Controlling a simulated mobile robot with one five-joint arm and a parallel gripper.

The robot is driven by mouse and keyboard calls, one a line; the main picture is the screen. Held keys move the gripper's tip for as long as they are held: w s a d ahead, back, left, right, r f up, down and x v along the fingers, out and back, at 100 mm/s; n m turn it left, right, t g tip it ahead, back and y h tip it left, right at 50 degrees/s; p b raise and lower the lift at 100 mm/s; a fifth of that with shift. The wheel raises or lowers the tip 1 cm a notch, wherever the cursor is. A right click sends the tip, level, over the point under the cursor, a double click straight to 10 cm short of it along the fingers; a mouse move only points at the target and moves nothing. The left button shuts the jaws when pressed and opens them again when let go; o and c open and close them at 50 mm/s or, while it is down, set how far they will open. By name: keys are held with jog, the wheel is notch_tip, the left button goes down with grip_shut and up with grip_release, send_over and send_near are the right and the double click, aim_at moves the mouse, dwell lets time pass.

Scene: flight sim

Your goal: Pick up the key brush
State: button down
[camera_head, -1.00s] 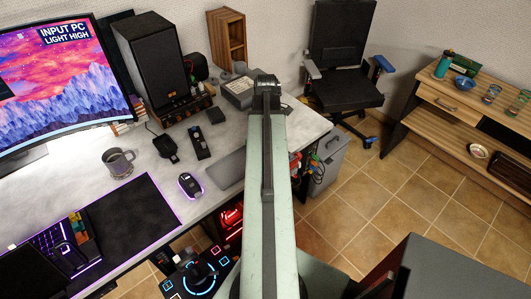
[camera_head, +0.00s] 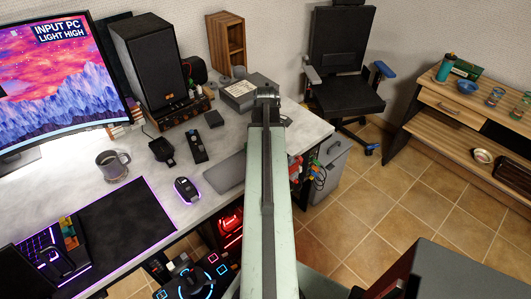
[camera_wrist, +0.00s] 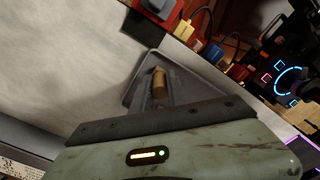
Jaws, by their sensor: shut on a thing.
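My gripper (camera_wrist: 160,95) shows in the wrist view, with its fingers closed on a short tan, wood-coloured cylinder, which I take to be the key brush (camera_wrist: 160,82). Only its rounded end shows; the rest is hidden between the fingers. Behind it is a flat grey plate with rounded corners (camera_wrist: 146,62); I cannot tell whether the brush touches it. In the head view my pale green arm reaches over the right part of the desk (camera_head: 140,205), and it hides the gripper's fingers and the brush.
A grey flat pad (camera_head: 225,172), a mouse (camera_head: 186,190), a mug (camera_head: 112,163) and a speaker (camera_head: 150,62) are on the desk. A black chair (camera_head: 345,70) stands beyond its right end. A wooden shelf unit (camera_head: 450,105) is at right. Tiled floor lies between.

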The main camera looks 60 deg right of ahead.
notch_tip(320, 180, up, 10)
jog(key=p, duration=1)
jog(key=shift+r, duration=0.15)
